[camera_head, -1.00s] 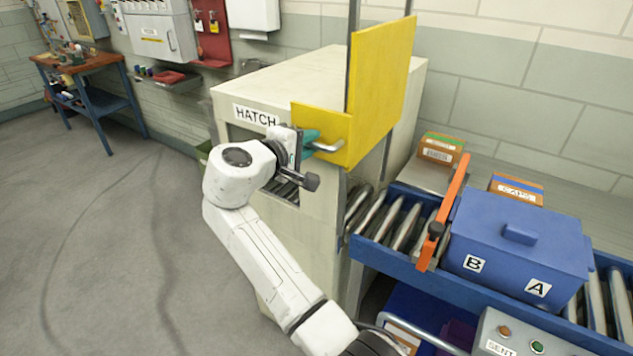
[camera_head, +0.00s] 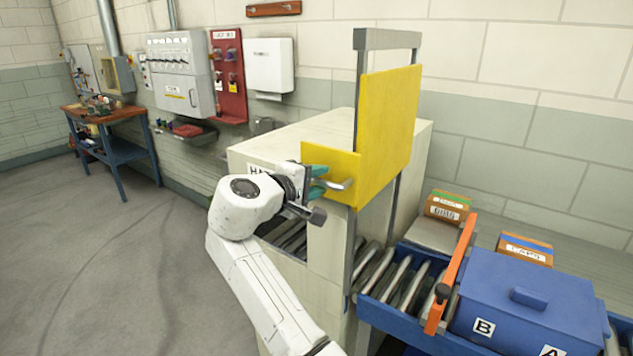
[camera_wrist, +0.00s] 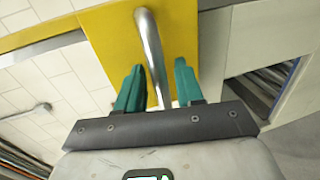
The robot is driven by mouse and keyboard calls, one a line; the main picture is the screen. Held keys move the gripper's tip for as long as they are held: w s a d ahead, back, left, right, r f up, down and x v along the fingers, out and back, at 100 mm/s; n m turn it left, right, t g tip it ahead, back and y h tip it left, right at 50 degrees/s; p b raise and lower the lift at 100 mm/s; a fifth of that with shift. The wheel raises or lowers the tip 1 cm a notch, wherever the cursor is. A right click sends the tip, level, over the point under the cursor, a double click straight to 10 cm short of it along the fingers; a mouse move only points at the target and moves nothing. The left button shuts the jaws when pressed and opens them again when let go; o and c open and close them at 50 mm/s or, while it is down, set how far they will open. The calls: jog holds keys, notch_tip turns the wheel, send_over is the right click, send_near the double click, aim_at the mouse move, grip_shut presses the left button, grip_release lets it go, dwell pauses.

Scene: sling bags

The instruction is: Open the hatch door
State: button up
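The yellow hatch door (camera_head: 388,130) is raised on its grey upright frame (camera_head: 387,40) on the pale hatch housing (camera_head: 350,145). Part of the opening shows below it, with rollers inside. The metal door handle (camera_head: 341,185) is at the door's lower front edge. My gripper (camera_head: 318,182) is at this handle. In the wrist view the handle (camera_wrist: 150,45) runs between the two teal fingers of my gripper (camera_wrist: 160,80). The fingers stand apart with a gap visible beside the bar. Part of the hatch label is hidden behind my gripper.
A roller conveyor (camera_head: 395,280) runs right from the hatch, with an orange bar (camera_head: 455,265) and a blue lidded box (camera_head: 530,310) on it. Small cartons (camera_head: 448,206) stand behind. A workbench (camera_head: 115,130) is at the far left. The floor at left is clear.

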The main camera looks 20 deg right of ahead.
jog(key=b+v, duration=0.2)
jog(key=v, duration=0.8)
jog(key=shift+s+a+b, duration=0.15)
jog(key=shift+a+b, duration=0.15)
jog(key=s+d+f+m+g+y, duration=0.15)
jog(key=s+d+f, duration=0.3)
jog(key=f, duration=0.55)
jog(key=s+d+f+m+g+y, duration=0.15)
jog(key=s+d+f+y, duration=0.35)
jog(key=f, duration=0.6)
jog(key=s+d+f+g, duration=0.2)
jog(key=s+d+f, duration=0.3)
jog(key=f, duration=0.5)
jog(key=s+f+m+g+y, duration=0.1)
jog(key=s+f+y, duration=0.1)
jog(key=s, duration=0.8)
jog(key=s+d+f+m+g+y, duration=0.1)
jog(key=s+f+m+y, duration=0.1)
jog(key=s+f, duration=0.3)
jog(key=s+f+m+g+y, duration=0.1)
jog(key=s+f+y, duration=0.1)
jog(key=s, duration=1.2)
jog(key=shift+s+d+f+m, duration=0.3)
jog(key=shift+s+f+m, duration=0.1)
jog(key=shift+f, duration=0.4)
